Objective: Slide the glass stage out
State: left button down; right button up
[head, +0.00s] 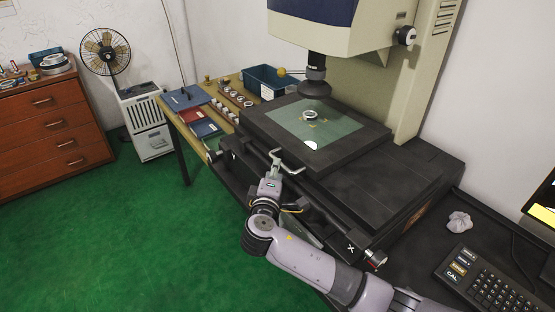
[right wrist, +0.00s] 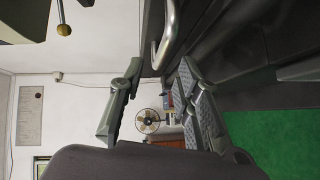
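The glass stage (head: 340,127) is a greenish pane in a black frame (head: 372,140) under the lens of the measuring machine. A metal ring (head: 310,115) lies on it, with a bright round spot near its front edge. A pale bar handle (head: 290,165) sticks out at the front of the stage. My right gripper (head: 275,163) is at the left end of this handle. In the right wrist view the gripper (right wrist: 155,95) has its fingers apart, and the handle (right wrist: 165,35) lies just ahead of the gap between them. Contact cannot be told. My left gripper is not in view.
The machine's lens (head: 315,78) hangs close above the glass. A wooden side table (head: 180,122) with trays, rings and a blue bin (head: 270,80) stands left of the machine. A keypad (head: 490,278) is at the lower right. The green floor (head: 120,225) in front is clear.

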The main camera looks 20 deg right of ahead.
jog(key=x, duration=0.6)
grip_shut()
dwell(0.3)
dwell(0.5)
